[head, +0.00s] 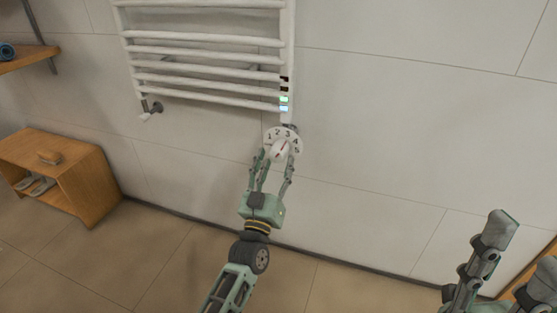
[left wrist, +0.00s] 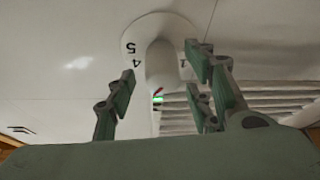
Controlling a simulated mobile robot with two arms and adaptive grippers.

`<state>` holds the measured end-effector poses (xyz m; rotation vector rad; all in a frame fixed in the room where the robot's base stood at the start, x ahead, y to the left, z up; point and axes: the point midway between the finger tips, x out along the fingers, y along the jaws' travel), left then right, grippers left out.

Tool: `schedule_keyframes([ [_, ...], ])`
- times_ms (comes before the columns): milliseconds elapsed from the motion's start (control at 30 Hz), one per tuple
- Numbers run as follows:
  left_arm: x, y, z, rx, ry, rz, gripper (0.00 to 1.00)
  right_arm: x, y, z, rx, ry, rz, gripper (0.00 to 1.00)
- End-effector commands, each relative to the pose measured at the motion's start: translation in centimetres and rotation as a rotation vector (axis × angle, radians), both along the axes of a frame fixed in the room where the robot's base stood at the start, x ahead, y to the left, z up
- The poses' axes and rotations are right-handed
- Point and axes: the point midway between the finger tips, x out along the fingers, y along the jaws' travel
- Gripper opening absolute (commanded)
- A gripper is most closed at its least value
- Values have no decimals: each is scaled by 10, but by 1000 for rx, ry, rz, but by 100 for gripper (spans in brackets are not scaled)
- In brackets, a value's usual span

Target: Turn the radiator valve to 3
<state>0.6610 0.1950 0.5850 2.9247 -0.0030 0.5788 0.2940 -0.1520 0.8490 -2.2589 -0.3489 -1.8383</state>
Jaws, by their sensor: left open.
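The radiator valve has a white round dial (head: 284,136) marked 1 to 5 and a white knob (head: 279,152) with a red pointer mark. It is at the lower right of the towel radiator. My left gripper (head: 276,160) is open, with one finger on each side of the knob; contact cannot be told. In the left wrist view the knob (left wrist: 160,68) lies between the two fingers, with 5 and 4 on its left and 1 on its right. The exact number under the pointer is hard to read. My right gripper (head: 524,248) is at the lower right, fingers apart, away from the valve.
The white radiator (head: 200,50) is above the valve, with small coloured marks (head: 284,101) on its right post. A wooden cabinet (head: 78,178) stands at the left, below a wooden shelf (head: 28,58). The wall right of the valve is clear.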

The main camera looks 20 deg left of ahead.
Motion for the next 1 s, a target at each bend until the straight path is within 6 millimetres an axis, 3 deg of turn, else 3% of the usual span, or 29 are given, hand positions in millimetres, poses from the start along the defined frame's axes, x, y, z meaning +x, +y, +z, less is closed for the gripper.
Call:
schedule_keyframes([
  [200,23,0,8,-1,0,0,48,0,0,-9,-1,2,0,40],
  [533,26,1,10,-1,1,-1,48,1,0,-9,-1,2,0,40],
  [1000,26,0,10,0,2,-2,7,1,0,-9,-1,3,0,40],
])
